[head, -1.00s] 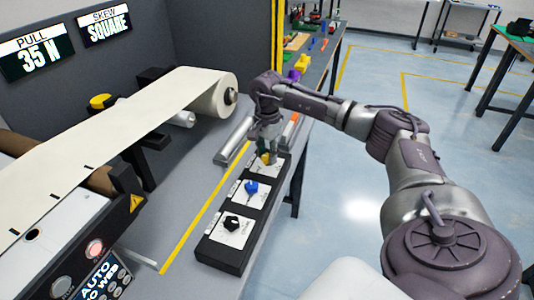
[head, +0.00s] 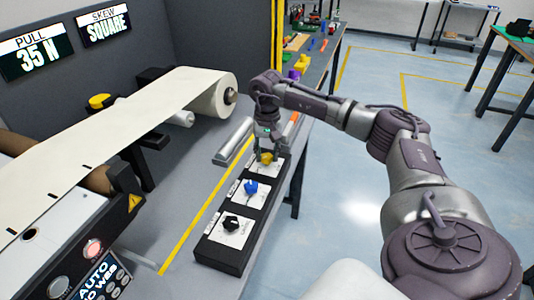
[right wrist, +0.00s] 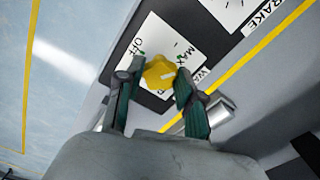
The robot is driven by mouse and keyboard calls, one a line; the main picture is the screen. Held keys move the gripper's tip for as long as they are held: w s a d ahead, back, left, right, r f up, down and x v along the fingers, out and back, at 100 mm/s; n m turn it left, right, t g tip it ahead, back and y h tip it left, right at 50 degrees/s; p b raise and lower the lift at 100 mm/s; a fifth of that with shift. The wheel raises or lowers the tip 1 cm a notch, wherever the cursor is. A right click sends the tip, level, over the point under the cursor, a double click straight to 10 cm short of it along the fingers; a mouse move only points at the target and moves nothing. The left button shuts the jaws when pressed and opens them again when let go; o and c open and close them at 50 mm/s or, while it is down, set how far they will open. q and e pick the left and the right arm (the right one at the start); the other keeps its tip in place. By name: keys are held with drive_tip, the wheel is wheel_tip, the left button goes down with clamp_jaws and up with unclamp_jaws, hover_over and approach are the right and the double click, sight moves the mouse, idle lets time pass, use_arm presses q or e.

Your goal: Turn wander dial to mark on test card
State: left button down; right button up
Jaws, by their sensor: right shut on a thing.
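The yellow dial (head: 266,158) is the far one of three dials on a black panel (head: 222,257). Beside it, the right wrist view shows a label beginning "WA", partly hidden. The dial (right wrist: 158,72) sits on a white card (right wrist: 185,48) with "OFF" and "MAX" lettering and a small dark mark line. My right gripper (head: 264,148) is over this dial, fingers pointing down. In the right wrist view, its fingers (right wrist: 156,92) are on either side of the dial, shut on it. A separate test card cannot be made out. My left gripper is not in view.
A blue dial (head: 251,187) and a black dial (head: 231,222) sit nearer on the panel. Screens read "PULL 35 N" (head: 38,57) and "SKEW SQUARE" (head: 104,26). A metal bar (head: 233,141) lies beside my gripper.

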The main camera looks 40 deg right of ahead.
sight(267, 156)
drive_tip(key=shift+w+r+n, duration=0.1)
drive_tip(key=shift+n, duration=0.3)
drive_tip(key=shift+d, duration=0.1)
drive_tip(key=o, duration=1.2)
drive_tip(key=shift+c, duration=0.2)
wheel_tip(267, 156, up, 12)
